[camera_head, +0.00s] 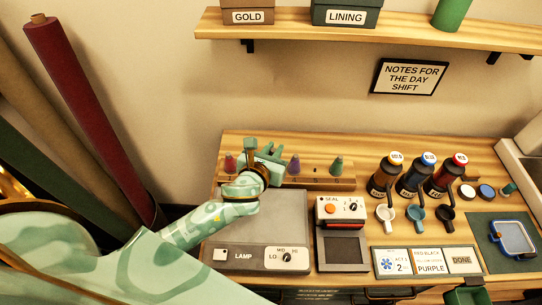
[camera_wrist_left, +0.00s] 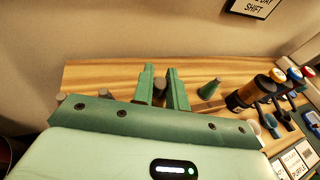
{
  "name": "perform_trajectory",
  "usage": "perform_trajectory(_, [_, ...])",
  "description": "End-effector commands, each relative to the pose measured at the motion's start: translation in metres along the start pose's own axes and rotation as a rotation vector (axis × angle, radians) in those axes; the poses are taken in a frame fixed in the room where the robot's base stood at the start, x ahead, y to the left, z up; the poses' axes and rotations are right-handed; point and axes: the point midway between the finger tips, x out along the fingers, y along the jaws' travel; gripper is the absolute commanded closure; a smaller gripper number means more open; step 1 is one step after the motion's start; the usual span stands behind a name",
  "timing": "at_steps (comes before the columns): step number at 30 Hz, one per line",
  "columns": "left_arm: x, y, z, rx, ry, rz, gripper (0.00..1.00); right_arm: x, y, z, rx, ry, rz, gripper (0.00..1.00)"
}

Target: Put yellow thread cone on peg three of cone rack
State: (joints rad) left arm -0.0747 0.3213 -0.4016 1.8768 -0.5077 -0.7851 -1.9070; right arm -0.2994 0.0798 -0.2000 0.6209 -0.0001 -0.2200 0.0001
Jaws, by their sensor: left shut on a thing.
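My left gripper (camera_head: 268,152) is over the left part of the wooden cone rack (camera_head: 322,181), between a red cone (camera_head: 231,163) and a purple cone (camera_head: 294,165). A green cone (camera_head: 337,166) stands further right. In the left wrist view, my fingers (camera_wrist_left: 160,85) are close together, with a small dark grey-brown shape between them. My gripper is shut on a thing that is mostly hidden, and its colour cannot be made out. No yellow cone shows clearly. The green cone also shows in the left wrist view (camera_wrist_left: 208,90). The peg under my gripper is hidden.
A grey lamp panel (camera_head: 270,224) and a seal device (camera_head: 341,212) are in front of the rack. Several dark bottles (camera_head: 412,176) and small cups (camera_head: 415,213) stand to the right. A shelf (camera_head: 300,27) hangs above. Fabric rolls (camera_head: 85,110) lean at left.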

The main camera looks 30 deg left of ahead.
Motion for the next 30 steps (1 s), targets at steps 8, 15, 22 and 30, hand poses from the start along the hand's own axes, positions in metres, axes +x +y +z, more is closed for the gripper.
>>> perform_trajectory(8, [0.052,0.016,-0.033,0.000,0.002,0.001,1.00,0.025,-0.002,0.007,0.000,-0.011,-0.003,0.55])
perform_trajectory(15, [0.067,0.021,-0.041,-0.001,0.000,0.000,1.00,0.031,-0.003,0.009,0.000,-0.013,-0.004,0.55])
perform_trajectory(22, [0.082,0.022,-0.075,-0.001,0.004,0.000,1.00,0.052,-0.004,0.015,0.000,-0.023,-0.007,0.55])
perform_trajectory(30, [0.082,0.023,-0.074,0.000,0.001,-0.001,1.00,0.051,-0.004,0.015,0.000,-0.022,-0.007,0.55])
